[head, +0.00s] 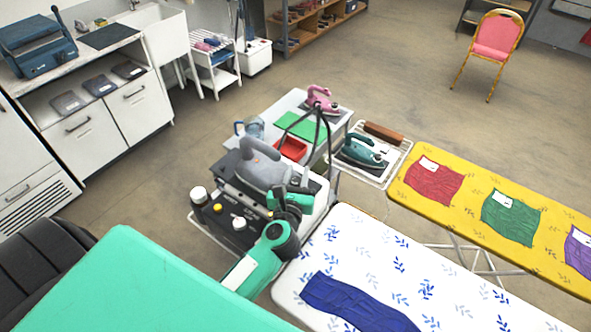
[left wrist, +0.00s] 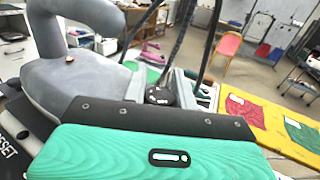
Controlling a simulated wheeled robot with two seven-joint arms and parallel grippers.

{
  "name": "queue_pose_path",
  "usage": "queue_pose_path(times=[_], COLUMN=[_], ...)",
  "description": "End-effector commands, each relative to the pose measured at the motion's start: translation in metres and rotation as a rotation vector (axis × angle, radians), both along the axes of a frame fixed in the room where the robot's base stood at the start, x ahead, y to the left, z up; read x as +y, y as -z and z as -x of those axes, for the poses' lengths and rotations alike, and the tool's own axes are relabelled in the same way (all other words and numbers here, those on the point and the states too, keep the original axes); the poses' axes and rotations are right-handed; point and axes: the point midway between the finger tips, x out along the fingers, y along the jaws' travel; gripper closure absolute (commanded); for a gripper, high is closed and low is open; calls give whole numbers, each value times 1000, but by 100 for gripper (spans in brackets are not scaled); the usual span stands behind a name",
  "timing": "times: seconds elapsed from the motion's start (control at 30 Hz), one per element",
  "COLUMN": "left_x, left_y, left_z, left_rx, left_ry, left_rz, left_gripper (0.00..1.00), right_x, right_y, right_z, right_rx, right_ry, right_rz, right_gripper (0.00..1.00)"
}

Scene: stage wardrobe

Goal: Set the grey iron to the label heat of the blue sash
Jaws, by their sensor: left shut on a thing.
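The grey iron (head: 262,168) stands on a black-fronted station, and its grey body and handle fill the left of the left wrist view (left wrist: 75,85). My left gripper (left wrist: 158,92) has its two grey fingers closed on a black dial (left wrist: 159,97) with small white marks beside the iron. In the head view my left gripper (head: 299,180) is at the iron's right side. The dial's setting is too small to read. The blue sash (head: 355,303) lies on a white leaf-print ironing board (head: 350,235); no label shows on it. My right gripper is not in view.
The station's panel (head: 240,210) has white and yellow knobs. Dark cords rise behind the iron. A teal iron (head: 362,151) and a pink iron (head: 320,99) stand behind. Open floor lies beyond.

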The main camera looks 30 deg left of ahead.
Motion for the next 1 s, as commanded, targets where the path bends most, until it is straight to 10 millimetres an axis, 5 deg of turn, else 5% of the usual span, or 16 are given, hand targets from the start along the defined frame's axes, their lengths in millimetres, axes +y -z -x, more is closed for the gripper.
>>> queue_pose_path(times=[0.53, 0.57, 0.67, 1.0], left_x=[-2, -2, -2, -2], left_y=[0, 0, 0, 1], left_z=[-1, -1, -1, 2], left_rx=[0, 0, 0, 1], left_ry=[122, 122, 122, 121], left_rz=[1, 1, 1, 1], left_gripper=[95, 71, 51, 51], right_x=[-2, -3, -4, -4], right_y=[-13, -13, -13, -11], right_z=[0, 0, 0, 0], right_rx=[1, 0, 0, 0], right_ry=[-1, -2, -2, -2], right_rz=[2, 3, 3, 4], right_gripper=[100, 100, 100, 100])
